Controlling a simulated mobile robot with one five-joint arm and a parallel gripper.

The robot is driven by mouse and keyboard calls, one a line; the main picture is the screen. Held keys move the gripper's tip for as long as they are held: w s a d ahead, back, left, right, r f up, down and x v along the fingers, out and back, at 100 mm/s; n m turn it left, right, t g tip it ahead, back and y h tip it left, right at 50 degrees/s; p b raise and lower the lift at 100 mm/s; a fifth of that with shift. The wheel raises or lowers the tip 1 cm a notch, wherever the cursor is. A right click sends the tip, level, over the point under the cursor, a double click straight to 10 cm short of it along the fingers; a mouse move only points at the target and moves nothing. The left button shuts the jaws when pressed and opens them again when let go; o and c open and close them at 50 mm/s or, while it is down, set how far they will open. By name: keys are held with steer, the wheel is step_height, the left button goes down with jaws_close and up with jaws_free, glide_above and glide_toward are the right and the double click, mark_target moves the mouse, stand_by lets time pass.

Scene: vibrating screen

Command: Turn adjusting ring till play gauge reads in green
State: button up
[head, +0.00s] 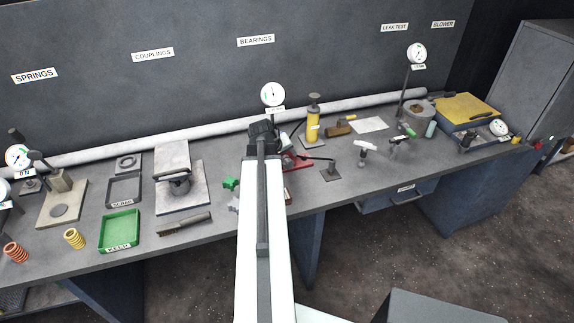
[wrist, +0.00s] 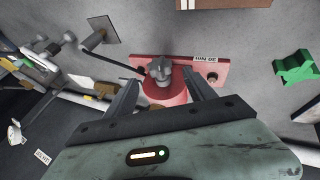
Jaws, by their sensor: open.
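A red bearing block (wrist: 175,90) with a wide flange lies on the bench in the wrist view. A grey lobed ring or knob (wrist: 160,70) sits on its top; I take it for the adjusting ring. My gripper (wrist: 163,83) is open, one finger on each side of the block, and holds nothing. Contact cannot be told. In the head view my gripper (head: 262,132) hides most of the red block (head: 298,162). The round white gauge (head: 272,94) stands behind, under the BEARINGS sign. Its needle is too small to read against the green.
A dark rod (wrist: 115,66) runs from the block to a small plate (wrist: 104,29). A green part (wrist: 295,68) lies on the other side. A yellow cylinder (head: 313,124) stands behind right of my gripper. A green tray (head: 120,231) is at the left.

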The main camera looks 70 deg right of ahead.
mark_target(286, 162)
steer(key=b+x, duration=0.4)
steer(key=x, duration=0.1)
steer(key=shift+f, duration=0.4)
steer(key=shift+d+f, duration=0.3)
steer(key=shift+d, duration=0.05)
steer(key=shift+r, duration=0.1)
steer(key=c, duration=1.3)
steer(key=shift+c, duration=0.2)
steer(key=shift+b, duration=0.35)
